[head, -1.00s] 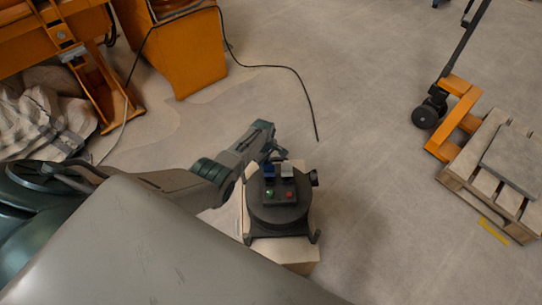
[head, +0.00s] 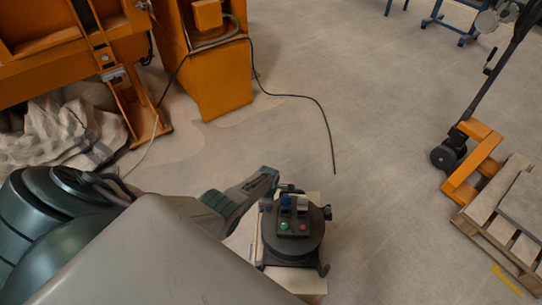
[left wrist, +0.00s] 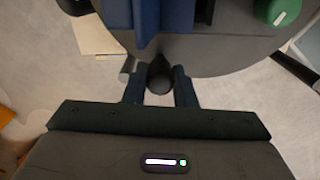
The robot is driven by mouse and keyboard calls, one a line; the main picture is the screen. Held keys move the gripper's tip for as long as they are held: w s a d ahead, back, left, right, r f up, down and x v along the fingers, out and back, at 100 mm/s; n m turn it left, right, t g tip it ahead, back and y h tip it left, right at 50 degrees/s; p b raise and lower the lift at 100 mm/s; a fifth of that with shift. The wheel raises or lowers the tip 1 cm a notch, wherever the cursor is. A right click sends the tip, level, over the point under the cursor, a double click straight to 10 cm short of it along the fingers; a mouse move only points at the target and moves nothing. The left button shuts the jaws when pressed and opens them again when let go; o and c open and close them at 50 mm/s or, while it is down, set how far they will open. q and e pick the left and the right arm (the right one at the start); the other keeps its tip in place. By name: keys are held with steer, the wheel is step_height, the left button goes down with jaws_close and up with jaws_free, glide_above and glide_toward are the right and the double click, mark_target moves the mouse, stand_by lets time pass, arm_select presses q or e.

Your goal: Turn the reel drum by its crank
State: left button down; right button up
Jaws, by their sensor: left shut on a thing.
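The reel drum (head: 292,247) is a dark round body on a black stand. It carries a blue and a light plug, plus a green and a red round piece on a panel. In the left wrist view the drum's flat grey face (left wrist: 225,55) fills the upper part. My left gripper (head: 280,188) is at the drum's far edge. In the left wrist view its two fingers are shut on the dark, rounded crank handle (left wrist: 160,77), close under the blue plug (left wrist: 165,20). The rest of the crank is mostly hidden. My right gripper is in neither view.
The drum stands on a pale wooden block (head: 300,283). A black cable (head: 318,104) runs over the floor beyond it from an orange cabinet (head: 222,85). An orange pallet truck (head: 473,160) and a wooden pallet (head: 487,238) stand at right. The floor between is clear.

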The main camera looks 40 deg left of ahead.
arm_select(q)
steer(key=shift+s+n, duration=0.3)
steer(key=shift+s, duration=0.05)
steer(key=c, duration=1.2)
jaws_free()
steer(key=shift+r, duration=0.1)
